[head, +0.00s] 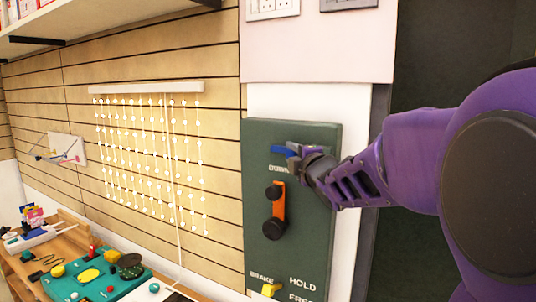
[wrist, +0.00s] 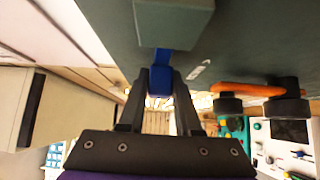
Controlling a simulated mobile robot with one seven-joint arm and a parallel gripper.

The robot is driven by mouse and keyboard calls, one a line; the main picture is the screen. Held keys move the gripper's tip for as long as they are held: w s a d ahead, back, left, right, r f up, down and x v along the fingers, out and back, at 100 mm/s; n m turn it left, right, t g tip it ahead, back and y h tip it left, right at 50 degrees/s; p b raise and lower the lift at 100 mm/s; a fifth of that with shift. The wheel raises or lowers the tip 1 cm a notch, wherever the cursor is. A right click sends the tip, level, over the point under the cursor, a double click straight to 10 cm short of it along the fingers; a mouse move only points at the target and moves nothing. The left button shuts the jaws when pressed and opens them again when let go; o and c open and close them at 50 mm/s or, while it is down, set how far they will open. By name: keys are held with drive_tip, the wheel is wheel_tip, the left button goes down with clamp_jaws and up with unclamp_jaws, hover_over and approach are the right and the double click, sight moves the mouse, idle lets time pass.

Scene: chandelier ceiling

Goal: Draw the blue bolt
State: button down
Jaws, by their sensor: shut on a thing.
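A dark green panel (head: 256,180) is mounted upright on the wall, with a blue bolt (head: 282,151) near its upper middle. In the wrist view the blue bolt (wrist: 161,57) runs from a grey-green block (wrist: 173,22) on the panel down to between my fingers. My gripper (head: 303,154) is at the panel from the right and shut on the bolt's end; its two dark fingers also show in the wrist view (wrist: 161,84). How far the bolt sits inside the block is hidden.
An orange lever (head: 279,201) with black knobs is just below the bolt. A yellow brake switch (head: 270,290) is lower on the panel, by the words HOLD and FREE. A light curtain (head: 150,150) hangs left, above a bench with a teal board (head: 70,287).

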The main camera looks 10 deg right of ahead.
sight(271, 150)
drive_tip(key=shift+w+a+f+b, duration=0.15)
drive_tip(key=shift+w+a+b, duration=0.15)
drive_tip(key=shift+b, duration=0.4)
drive_tip(key=w+a+b, duration=0.2)
drive_tip(key=b, duration=0.1)
drive_tip(key=shift+a, duration=0.4)
drive_tip(key=shift+w+a+b, duration=0.2)
drive_tip(key=shift+a+b, duration=0.1)
drive_tip(key=shift+b, duration=0.05)
drive_tip(key=shift+a+r, duration=0.15)
drive_tip(key=shift+r, duration=0.1)
drive_tip(key=c, duration=0.6)
unclamp_jaws()
drive_tip(key=shift+w+a, duration=0.15)
drive_tip(key=shift+f, duration=0.15)
